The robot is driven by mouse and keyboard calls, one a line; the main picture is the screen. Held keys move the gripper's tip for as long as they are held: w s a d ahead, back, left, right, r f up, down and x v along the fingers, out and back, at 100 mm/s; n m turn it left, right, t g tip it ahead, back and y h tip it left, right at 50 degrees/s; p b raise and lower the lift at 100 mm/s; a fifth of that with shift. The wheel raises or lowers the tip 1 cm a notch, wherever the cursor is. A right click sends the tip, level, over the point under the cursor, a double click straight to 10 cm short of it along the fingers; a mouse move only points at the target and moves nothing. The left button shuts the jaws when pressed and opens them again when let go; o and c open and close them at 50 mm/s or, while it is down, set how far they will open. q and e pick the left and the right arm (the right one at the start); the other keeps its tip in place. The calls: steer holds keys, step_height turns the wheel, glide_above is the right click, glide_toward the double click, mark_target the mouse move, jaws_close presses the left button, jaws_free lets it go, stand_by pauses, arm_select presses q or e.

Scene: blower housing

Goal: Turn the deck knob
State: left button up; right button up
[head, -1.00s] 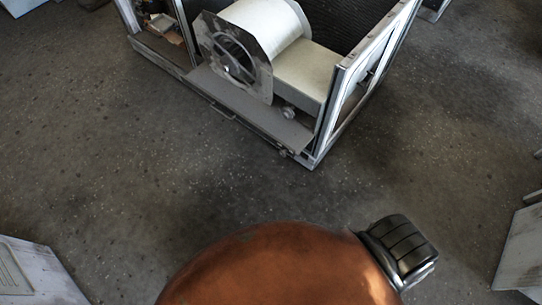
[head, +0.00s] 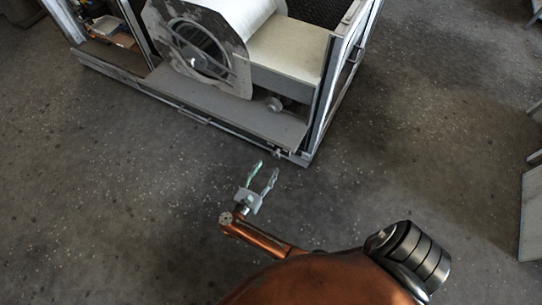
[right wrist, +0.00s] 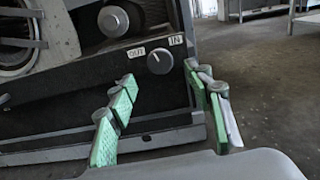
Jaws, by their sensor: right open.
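The blower cabinet (head: 180,108) has a flat grey deck (head: 225,112) along its open front. A small round grey knob (head: 278,153) sits on the front face near the right corner. In the right wrist view this knob (right wrist: 160,61) has a pointer mark, with labels reading OUT and IN above it. A second, larger knob (head: 273,104) is farther back above the deck and also shows in the right wrist view (right wrist: 113,21). My right gripper (head: 268,170) is open and empty, in front of the cabinet's right corner, apart from the knob. Its green-padded fingers (right wrist: 165,112) frame the labelled knob from a distance. My left gripper is not seen.
The blower drum and its scroll plate (head: 240,72) stand behind the deck. A metal corner post (head: 322,105) rises just right of the knob. Open dark floor (head: 120,210) lies in front of the cabinet. Grey cabinets stand at the right edge.

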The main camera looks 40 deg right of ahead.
mark_target(275, 156)
arm_select(q)
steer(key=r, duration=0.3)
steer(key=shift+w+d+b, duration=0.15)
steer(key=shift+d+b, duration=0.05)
steer(key=shift+b, duration=0.2)
arm_select(e)
steer(key=x, duration=0.7)
steer(key=shift+w+d, duration=0.1)
steer(key=shift+d, duration=0.05)
steer(key=shift+c, duration=0.7)
steer(key=c, duration=0.9)
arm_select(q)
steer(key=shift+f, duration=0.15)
arm_select(e)
steer(key=shift+c, duration=0.6)
steer(key=shift+f+m+b, duration=0.35)
steer(key=shift+m+b, duration=0.15)
steer(key=shift+b, duration=0.5)
steer(key=shift+r+m+b, duration=0.15)
steer(key=shift+m+b, duration=0.95)
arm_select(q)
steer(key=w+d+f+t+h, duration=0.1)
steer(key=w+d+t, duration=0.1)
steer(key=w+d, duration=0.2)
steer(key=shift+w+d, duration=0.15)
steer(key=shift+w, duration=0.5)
arm_select(e)
steer(key=shift+r, duration=0.25)
